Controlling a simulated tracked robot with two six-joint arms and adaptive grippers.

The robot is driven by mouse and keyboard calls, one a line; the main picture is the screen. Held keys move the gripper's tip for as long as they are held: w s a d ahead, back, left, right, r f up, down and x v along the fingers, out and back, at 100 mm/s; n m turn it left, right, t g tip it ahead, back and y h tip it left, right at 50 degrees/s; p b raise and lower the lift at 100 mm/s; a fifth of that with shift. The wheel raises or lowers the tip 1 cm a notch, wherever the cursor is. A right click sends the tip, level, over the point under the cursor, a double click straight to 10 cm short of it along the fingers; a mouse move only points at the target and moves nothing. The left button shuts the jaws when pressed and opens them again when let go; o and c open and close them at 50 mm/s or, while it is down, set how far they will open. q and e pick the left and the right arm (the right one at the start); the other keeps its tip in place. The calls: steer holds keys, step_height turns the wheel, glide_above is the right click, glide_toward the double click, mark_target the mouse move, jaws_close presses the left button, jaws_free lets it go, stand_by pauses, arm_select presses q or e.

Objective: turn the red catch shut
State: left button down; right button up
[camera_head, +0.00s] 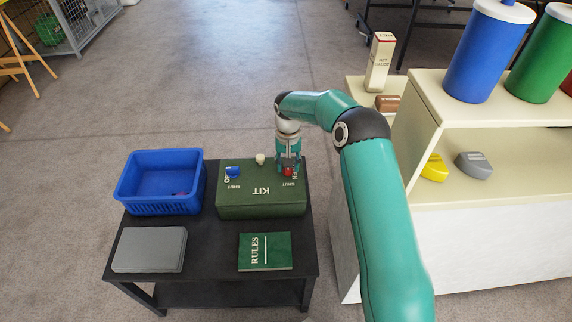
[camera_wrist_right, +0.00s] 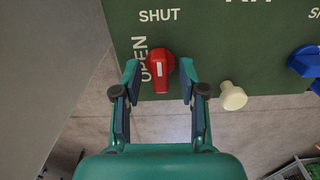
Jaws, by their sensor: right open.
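The red catch (camera_head: 288,172) is on the right end of the green KIT box (camera_head: 243,205). In the right wrist view the red catch (camera_wrist_right: 161,75) stands upright in the picture, its white line pointing up and down. The word OPEN is beside its left side and SHUT is above it. My right gripper (camera_head: 288,165) is over that end of the box. In the wrist view its open fingers (camera_wrist_right: 159,82) stand either side of the catch's lower part, with a gap on each side. My left gripper is not in view.
A blue catch (camera_head: 233,172) and a cream knob (camera_head: 260,159) are on the box to the left. A blue basket (camera_head: 160,208), a grey case (camera_head: 150,250) and a green RULES book (camera_head: 265,252) share the black table (camera_head: 212,238). A cream shelf unit (camera_head: 430,235) stands to the right.

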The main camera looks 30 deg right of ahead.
step_height(320, 180, up, 12)
stand_by(0.5)
stand_by(0.4)
